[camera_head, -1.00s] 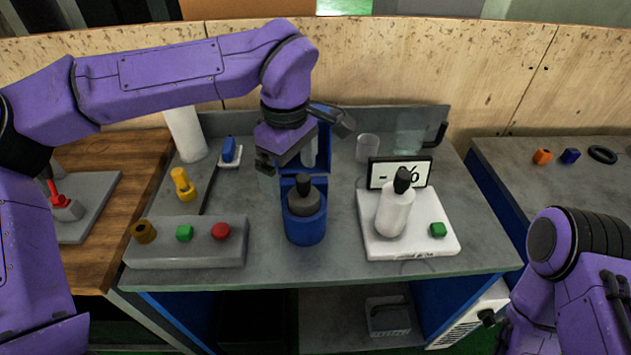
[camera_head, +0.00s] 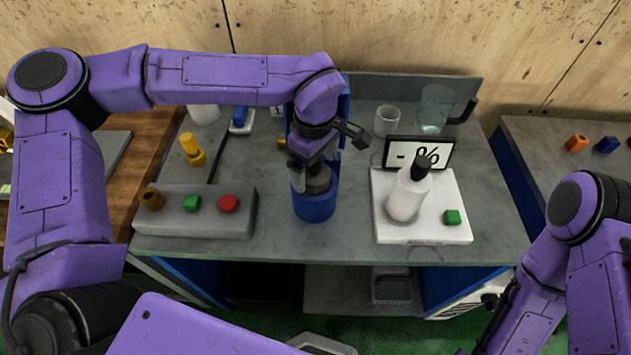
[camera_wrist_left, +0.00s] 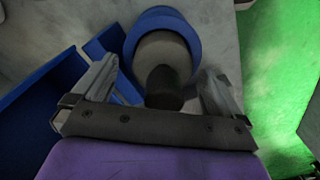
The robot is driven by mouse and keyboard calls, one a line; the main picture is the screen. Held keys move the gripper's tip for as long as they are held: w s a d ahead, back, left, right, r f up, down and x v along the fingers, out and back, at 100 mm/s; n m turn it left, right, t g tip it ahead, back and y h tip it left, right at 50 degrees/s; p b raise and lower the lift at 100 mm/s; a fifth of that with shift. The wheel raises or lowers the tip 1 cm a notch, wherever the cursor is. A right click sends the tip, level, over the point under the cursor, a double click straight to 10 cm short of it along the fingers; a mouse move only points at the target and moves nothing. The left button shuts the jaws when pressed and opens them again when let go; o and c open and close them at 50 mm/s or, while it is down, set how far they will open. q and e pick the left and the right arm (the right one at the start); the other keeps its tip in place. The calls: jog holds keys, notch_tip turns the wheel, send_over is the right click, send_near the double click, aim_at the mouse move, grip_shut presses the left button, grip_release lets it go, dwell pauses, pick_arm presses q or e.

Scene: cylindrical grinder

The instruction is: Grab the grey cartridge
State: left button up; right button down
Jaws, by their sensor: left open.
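The grey cartridge (camera_head: 318,182) sits upright in a blue cylindrical holder (camera_head: 314,207) at the middle of the bench. In the left wrist view, the cartridge (camera_wrist_left: 160,50) has a dark knob (camera_wrist_left: 165,88) on top, and the blue holder (camera_wrist_left: 157,18) rings it. My left gripper (camera_head: 309,172) is open just above the cartridge. In the left wrist view, the left gripper's fingers (camera_wrist_left: 160,90) stand apart on either side of the knob. I cannot tell whether they touch it. My right arm is at the lower right, with its gripper out of view.
A grey button box (camera_head: 194,226) stands left of the holder. A blue upright stand (camera_head: 344,110) is behind the holder. Free bench top lies between holder and scale.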

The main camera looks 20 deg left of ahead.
pick_arm(q)
jog(key=shift+s, duration=0.3)
jog(key=shift+w, duration=0.1)
grip_shut()
jog(key=shift+r, duration=0.1)
